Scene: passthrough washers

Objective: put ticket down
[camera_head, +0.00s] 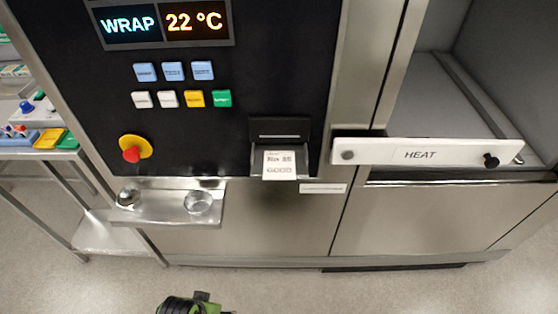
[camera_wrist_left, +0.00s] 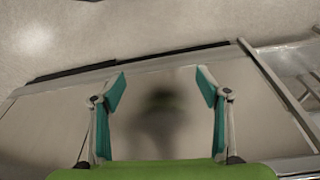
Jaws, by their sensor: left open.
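A white printed ticket (camera_head: 279,165) sticks out of the dark printer slot on the machine's black front panel in the head view. My left gripper (camera_wrist_left: 160,88) is open in the left wrist view, with its two teal-padded fingers wide apart and nothing between them. Behind the fingers is a plain metal panel with a blurred dark reflection. The ticket does not show in the wrist view. A small green and black part of mine shows at the bottom edge of the head view. My right gripper is not in view.
A metal shelf (camera_head: 170,209) with a small glass cup (camera_head: 198,203) juts out below the red emergency knob (camera_head: 131,154). A HEAT bar (camera_head: 420,153) crosses the open chamber at right. A steel cart (camera_head: 62,160) with coloured items stands at left. The floor in front is clear.

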